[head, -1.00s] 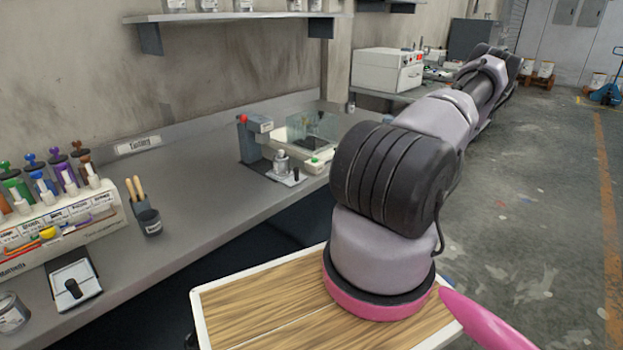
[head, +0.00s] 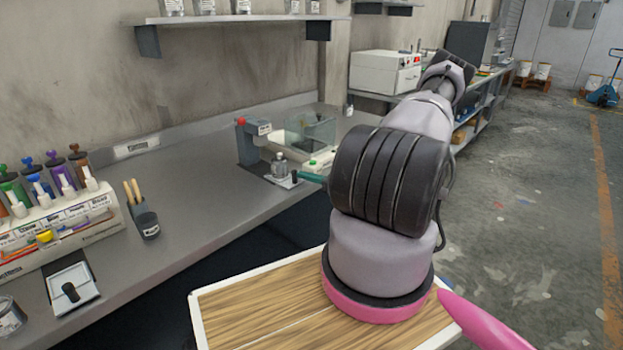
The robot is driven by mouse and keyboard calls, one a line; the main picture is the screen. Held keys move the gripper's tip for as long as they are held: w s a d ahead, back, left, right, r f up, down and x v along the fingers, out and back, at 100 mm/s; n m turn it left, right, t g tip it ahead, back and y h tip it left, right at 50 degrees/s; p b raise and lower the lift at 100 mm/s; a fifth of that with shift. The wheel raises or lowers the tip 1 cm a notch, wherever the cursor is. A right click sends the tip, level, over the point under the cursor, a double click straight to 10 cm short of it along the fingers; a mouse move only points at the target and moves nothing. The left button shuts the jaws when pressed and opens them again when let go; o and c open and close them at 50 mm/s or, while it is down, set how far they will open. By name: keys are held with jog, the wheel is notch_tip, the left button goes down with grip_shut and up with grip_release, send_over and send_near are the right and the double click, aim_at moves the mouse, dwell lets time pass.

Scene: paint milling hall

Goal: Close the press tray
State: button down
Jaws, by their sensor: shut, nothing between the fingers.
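The press (head: 247,145) is a small grey machine with a red knob on top, standing on the bench. Its tray (head: 270,174) sticks out at the front, with a small glass jar (head: 280,167) on it and a dark upright knob (head: 295,177) at its front right end. My gripper (head: 304,175) shows only as a slim teal tip, shut, reaching in from the right right by that knob. I cannot tell whether it touches the knob. The rest of my gripper is hidden behind my arm.
A glass-walled box (head: 318,130) stands just behind and right of the press. The bench between is clear.

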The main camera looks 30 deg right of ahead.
aim_at(287, 167)
jog(key=w+a, duration=0.1)
jog(key=w, duration=0.2)
jog(key=w+a, duration=0.1)
jog(key=w, duration=0.2)
jog(key=w+a, duration=0.1)
jog(key=w, duration=0.2)
jog(key=shift+a, duration=0.15)
jog(key=shift+w+a, duration=0.1)
jog(key=shift+w, duration=0.3)
jog(key=shift+w+r, duration=0.1)
jog(key=shift+r, duration=0.1)
